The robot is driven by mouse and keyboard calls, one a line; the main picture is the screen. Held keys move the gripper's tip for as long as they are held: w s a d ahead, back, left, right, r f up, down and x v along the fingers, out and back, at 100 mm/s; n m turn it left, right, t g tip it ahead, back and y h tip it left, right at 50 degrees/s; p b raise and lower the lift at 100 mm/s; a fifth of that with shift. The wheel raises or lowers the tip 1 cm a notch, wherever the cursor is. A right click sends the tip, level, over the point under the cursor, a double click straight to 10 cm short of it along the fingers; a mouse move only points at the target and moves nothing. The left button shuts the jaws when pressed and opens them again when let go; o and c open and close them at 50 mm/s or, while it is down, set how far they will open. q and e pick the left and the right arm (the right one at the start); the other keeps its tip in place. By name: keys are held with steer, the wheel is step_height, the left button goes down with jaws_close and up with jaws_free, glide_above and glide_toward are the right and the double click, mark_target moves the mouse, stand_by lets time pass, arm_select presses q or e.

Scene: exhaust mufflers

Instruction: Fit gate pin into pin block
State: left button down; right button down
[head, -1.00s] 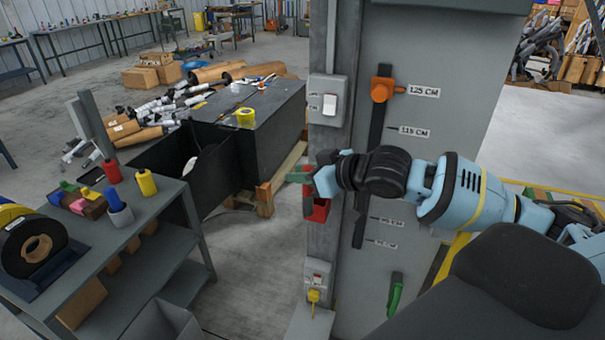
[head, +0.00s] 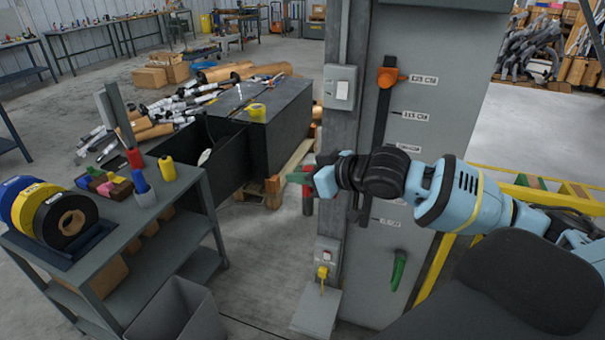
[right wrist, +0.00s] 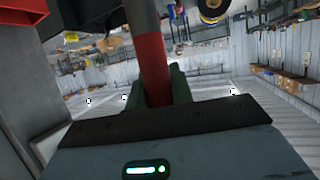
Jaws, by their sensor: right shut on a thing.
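In the right wrist view the pin (right wrist: 149,58) stands between the green fingers (right wrist: 160,88), with a red band and a grey part above. A red part (right wrist: 20,12) shows at the upper left of that view; I cannot tell if it is the pin block. My left gripper is not in view.
A grey post (head: 440,90) with a height scale, an orange knob (head: 388,77) and a green handle (head: 398,270) stands behind my right arm. A yellow plug (head: 322,274) is low on it. A trolley (head: 150,215) with tape rolls is left.

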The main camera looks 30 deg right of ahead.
steer(key=shift+s+a, duration=0.25)
steer(key=shift+a, duration=0.05)
steer(key=s+a+f+m+h, duration=0.2)
steer(key=s+a+f, duration=0.2)
steer(key=s+f, duration=0.3)
steer(key=s+a+f+m+t+h, duration=0.1)
steer(key=s+a+f+m+h, duration=0.1)
steer(key=s+a+f, duration=0.3)
step_height(320, 180, down, 3)
steer(key=shift+s+f+m+h, duration=0.15)
steer(key=shift+s+m+h, duration=0.15)
steer(key=shift+s+h, duration=0.6)
steer(key=shift+s, duration=0.2)
